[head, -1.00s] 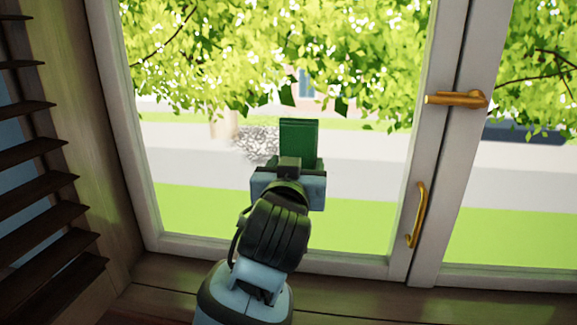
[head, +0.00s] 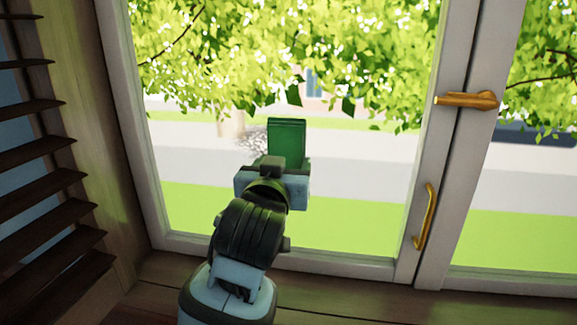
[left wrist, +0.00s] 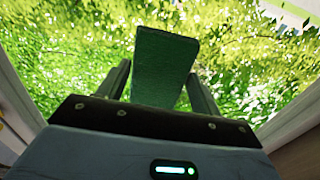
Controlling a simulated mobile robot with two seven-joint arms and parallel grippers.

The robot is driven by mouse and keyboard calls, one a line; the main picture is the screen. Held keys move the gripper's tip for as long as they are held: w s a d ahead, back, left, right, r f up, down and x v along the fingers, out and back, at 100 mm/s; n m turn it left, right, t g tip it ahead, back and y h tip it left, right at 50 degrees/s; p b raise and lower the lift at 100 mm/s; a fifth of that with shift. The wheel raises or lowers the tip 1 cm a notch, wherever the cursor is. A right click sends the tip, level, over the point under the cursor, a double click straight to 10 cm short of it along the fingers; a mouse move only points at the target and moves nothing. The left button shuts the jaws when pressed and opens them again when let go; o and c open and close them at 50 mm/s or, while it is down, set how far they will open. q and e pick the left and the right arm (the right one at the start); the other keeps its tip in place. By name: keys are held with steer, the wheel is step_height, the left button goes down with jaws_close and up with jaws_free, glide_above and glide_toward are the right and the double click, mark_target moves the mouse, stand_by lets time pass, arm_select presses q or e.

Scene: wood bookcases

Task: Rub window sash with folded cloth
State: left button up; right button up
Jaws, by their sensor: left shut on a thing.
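The folded cloth (head: 287,141) is a flat green rectangle held upright in front of the window pane. My left gripper (head: 283,165) is shut on its lower end, and the cloth also shows between the fingers in the left wrist view (left wrist: 163,68). The window sash (head: 430,130) has a pale grey-white frame around the glass. The cloth is in front of the glass, left of the sash's right upright and above its bottom rail. I cannot tell whether it touches the glass. My right gripper is not in view.
A brass latch handle (head: 467,100) and a brass pull (head: 425,216) stick out on the sash's right side. Dark slatted shutters (head: 40,190) stand at the left. A wooden sill (head: 340,298) runs below the window.

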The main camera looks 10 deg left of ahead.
mark_target(233, 152)
arm_select(q)
steer(key=shift+a, duration=1.8)
steer(key=shift+a, duration=0.1)
steer(key=shift+s+a, duration=0.15)
steer(key=shift+a, duration=1.6)
steer(key=shift+a, duration=1.8)
steer(key=shift+s+r, duration=0.1)
steer(key=shift+r, duration=1.45)
steer(key=shift+d, duration=0.15)
